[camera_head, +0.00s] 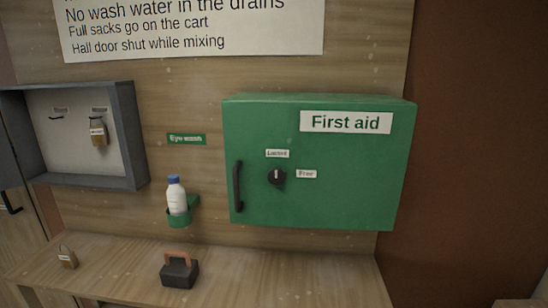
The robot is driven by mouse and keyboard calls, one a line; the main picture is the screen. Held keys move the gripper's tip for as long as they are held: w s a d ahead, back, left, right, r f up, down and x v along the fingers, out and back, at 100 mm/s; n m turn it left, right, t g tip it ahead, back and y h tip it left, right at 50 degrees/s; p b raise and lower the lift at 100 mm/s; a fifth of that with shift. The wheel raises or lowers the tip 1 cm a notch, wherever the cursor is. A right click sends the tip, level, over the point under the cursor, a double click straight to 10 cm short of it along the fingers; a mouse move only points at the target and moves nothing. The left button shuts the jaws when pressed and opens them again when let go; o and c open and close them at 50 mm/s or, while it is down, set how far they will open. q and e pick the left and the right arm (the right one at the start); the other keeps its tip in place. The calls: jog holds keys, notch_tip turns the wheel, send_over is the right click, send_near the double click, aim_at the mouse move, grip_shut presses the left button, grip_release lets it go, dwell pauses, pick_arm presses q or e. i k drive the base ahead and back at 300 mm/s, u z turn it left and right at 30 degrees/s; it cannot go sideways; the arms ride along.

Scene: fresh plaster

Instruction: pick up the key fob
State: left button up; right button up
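A small tan piece with a dark loop on top, which looks like a key fob (97,132), hangs on a hook inside the open grey wall cabinet (135,130) at the left. A similar tan piece with a thin loop (67,258) stands on the wooden bench at the lower left. It may be a fob or a padlock; I cannot tell. A second hook (55,118) in the cabinet is empty. Neither of my grippers is in view.
A green first aid cabinet (330,195) is shut, its black knob (276,177) between two labels. An eye wash bottle (176,198) sits in a green holder. A dark block with an orange handle (179,273) stands on the bench (300,275), whose right part is clear.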

aim_at(67, 258)
jog(key=u, duration=1.9)
jog(key=k, duration=0.55)
jog(key=u, duration=1.1)
jog(key=i, duration=1.6)
jog(key=z, duration=0.95)
